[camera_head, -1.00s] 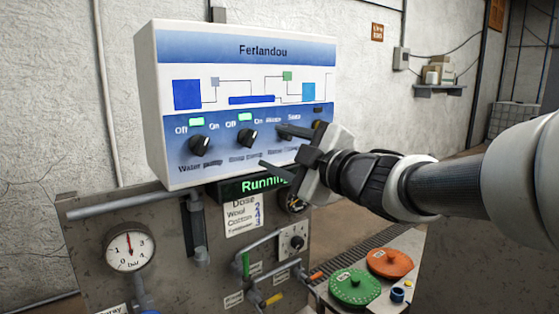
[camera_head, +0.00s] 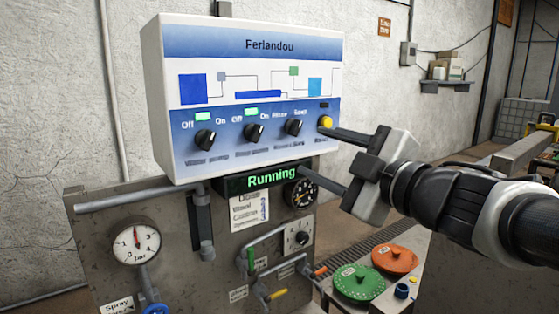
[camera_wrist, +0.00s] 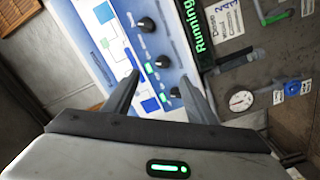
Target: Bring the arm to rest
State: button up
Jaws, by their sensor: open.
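My gripper (camera_head: 314,150) is at the right of the white and blue control box (camera_head: 250,50), in front of its lower right corner. Its two fingers are spread apart with nothing between them. The upper fingertip is close to the yellow button (camera_head: 326,122) in the head view; I cannot tell whether it touches. In the wrist view the open fingers (camera_wrist: 158,84) point towards the box's panel with its black knobs (camera_wrist: 146,25). The display (camera_head: 262,178) under the box reads "Running" in green.
A grey metal panel (camera_head: 100,220) with a pressure gauge (camera_head: 135,242), pipes and valves stands below the box. A green disc (camera_head: 358,283) and an orange disc (camera_head: 395,259) lie on a low surface at the lower right. A wall shelf (camera_head: 445,85) is behind.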

jog(key=s+d+f+m+h, duration=0.2)
jog(key=d+f+m+h, duration=0.4)
jog(key=d+m+h, duration=0.5)
jog(key=s+a+f+m+g+y, duration=0.1)
jog(key=s+a+f+m+g, duration=0.1)
jog(key=s+f+g, duration=0.3)
jog(key=s+a+f+m+g+p, duration=0.1)
jog(key=s+a+f+m+g, duration=0.2)
jog(key=s+f, duration=0.6)
jog(key=shift+s+m+g+y, duration=0.4)
jog(key=shift+s+m+g, duration=0.5)
